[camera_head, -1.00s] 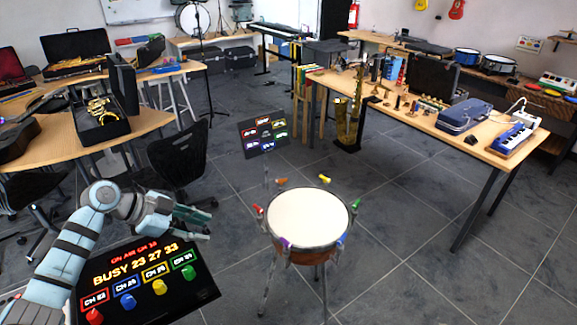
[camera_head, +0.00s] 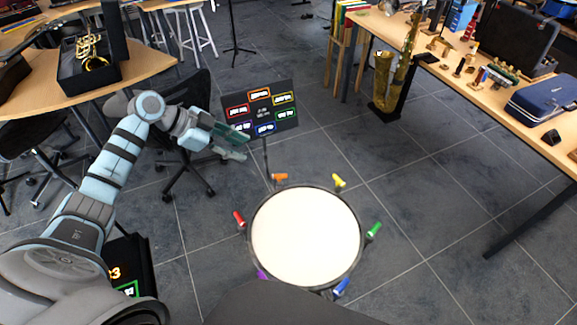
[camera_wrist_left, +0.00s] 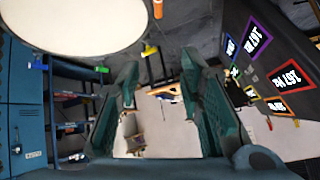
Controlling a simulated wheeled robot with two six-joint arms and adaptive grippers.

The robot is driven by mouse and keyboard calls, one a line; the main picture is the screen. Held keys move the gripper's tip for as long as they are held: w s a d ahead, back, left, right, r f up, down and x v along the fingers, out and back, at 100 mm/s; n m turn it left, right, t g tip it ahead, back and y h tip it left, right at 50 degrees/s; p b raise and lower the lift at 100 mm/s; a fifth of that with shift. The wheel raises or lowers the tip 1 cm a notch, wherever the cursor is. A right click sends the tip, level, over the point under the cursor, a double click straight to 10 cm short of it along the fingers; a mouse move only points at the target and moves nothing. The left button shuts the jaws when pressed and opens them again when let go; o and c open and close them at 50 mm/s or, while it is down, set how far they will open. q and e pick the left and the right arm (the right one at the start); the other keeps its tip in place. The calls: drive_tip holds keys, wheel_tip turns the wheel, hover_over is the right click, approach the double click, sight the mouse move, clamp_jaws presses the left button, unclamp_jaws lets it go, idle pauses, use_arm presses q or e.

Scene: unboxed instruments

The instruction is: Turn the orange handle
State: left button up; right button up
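The orange handle (camera_head: 280,177) is on the far rim of a round white-topped drum (camera_head: 305,235). In the left wrist view the orange handle (camera_wrist_left: 157,8) shows at the top edge, partly cut off, beside the drum (camera_wrist_left: 70,22). My left gripper (camera_head: 243,144) is up and to the left of the orange handle in the head view, apart from it. Its two green-lined fingers are spread with nothing between them, as the left wrist view (camera_wrist_left: 160,80) also shows. My right gripper is out of view.
Yellow (camera_head: 339,181), green (camera_head: 375,231), blue (camera_head: 341,287), purple (camera_head: 262,275) and red (camera_head: 239,218) handles ring the drum. A dark panel (camera_head: 286,121) with coloured labels stands behind it. A black chair (camera_head: 188,160) is behind my left arm. Tables stand left and right.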

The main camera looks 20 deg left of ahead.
use_arm(q)
drive_tip(key=b, duration=0.6)
approach(277, 175)
drive_tip(key=b+x, duration=0.2)
drive_tip(key=x, duration=0.9)
drive_tip(key=shift+d+f, duration=0.1)
clamp_jaws()
